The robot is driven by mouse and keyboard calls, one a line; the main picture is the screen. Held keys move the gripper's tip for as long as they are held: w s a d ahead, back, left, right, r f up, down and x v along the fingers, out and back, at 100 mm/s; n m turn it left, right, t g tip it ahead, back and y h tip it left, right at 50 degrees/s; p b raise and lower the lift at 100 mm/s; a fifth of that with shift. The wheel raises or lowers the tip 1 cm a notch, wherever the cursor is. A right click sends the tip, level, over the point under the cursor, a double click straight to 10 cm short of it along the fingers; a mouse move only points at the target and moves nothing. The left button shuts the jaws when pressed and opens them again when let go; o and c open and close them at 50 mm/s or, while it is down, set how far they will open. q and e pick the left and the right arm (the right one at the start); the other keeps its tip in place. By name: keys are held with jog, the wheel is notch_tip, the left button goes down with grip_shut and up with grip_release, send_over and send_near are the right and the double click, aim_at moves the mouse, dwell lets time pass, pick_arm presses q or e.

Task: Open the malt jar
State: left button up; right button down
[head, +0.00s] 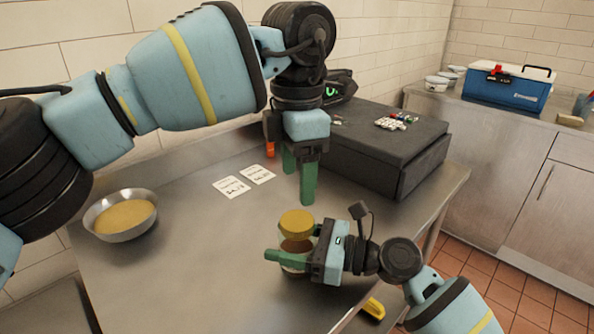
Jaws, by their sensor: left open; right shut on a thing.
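The malt jar (296,244) stands on the steel table near its right front, with brown contents and a round golden-yellow lid (297,222) on top. I cannot tell how tightly the lid sits. My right gripper (294,247) comes in from the right and is shut around the jar's body below the lid. One green finger crosses the jar's front and hides part of it. My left gripper (298,175) points down above and behind the jar, open and empty, with its green fingers apart from the lid.
A metal bowl (116,232) of yellowish grain stands at the table's left. Two paper cards (231,187) lie near the back. A large dark box (392,150) fills the back right. A yellow-handled object (374,308) lies at the right front edge. A blue cooler (508,92) stands on the far counter.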

aim_at(297, 220)
pick_arm(q)
jog(key=m, duration=1.2)
jog(key=shift+m, duration=0.3)
jog(key=m, duration=1)
jog(key=shift+m, duration=0.3)
jog(key=m, duration=0.3)
jog(key=shift+f, duration=0.1)
jog(key=shift+f, duration=3.9)
